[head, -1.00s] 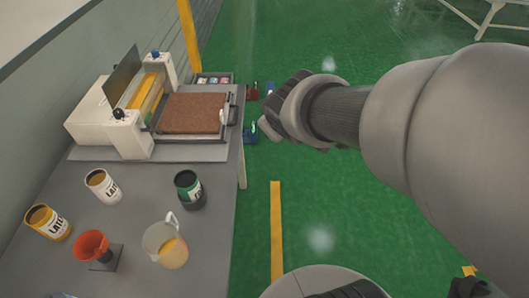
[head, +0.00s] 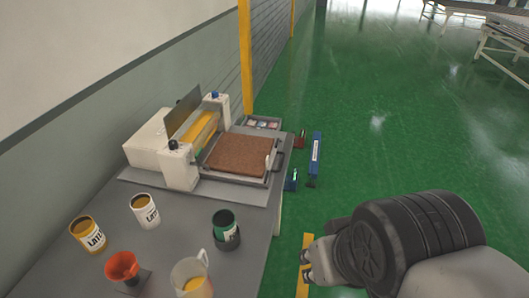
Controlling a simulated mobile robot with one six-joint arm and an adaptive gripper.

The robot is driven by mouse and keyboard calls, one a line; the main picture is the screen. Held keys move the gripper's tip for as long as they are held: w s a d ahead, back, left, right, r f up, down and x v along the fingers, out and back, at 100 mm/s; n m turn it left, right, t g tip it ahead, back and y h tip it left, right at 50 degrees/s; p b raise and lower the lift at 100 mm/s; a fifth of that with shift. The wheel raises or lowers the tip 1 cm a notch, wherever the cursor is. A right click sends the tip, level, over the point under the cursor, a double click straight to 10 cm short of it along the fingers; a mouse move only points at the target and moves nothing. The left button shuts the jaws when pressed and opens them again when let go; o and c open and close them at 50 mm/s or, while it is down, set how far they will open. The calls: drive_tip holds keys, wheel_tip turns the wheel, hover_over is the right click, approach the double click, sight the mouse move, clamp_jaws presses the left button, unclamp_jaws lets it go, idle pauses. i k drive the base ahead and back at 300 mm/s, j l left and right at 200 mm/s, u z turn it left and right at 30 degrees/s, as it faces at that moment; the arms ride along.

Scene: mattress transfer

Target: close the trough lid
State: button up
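A white coating machine (head: 150,142) stands on the grey table against the wall. A dark flat panel (head: 186,112), which looks like the trough lid, stands raised and tilted over the machine. A yellow roller or trough area (head: 203,135) shows below and right of it, uncovered. My gripper (head: 308,264) is low in the picture, over the green floor right of the table, well apart from the lid. Its fingers are small and partly turned away, so I cannot tell whether they are open. I see nothing held in it.
A brown mat (head: 238,154) lies in the frame right of the roller. A yellow post (head: 246,70) rises behind the machine.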

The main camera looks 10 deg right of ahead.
sight(184, 107)
drive_tip(key=i+l+u, duration=0.3)
drive_tip(key=i+l, duration=0.2)
drive_tip(key=i+l+u, duration=0.3)
drive_tip(key=l, duration=0.3)
drive_tip(key=i+l+u, duration=0.4)
drive_tip(key=i+l, duration=0.6)
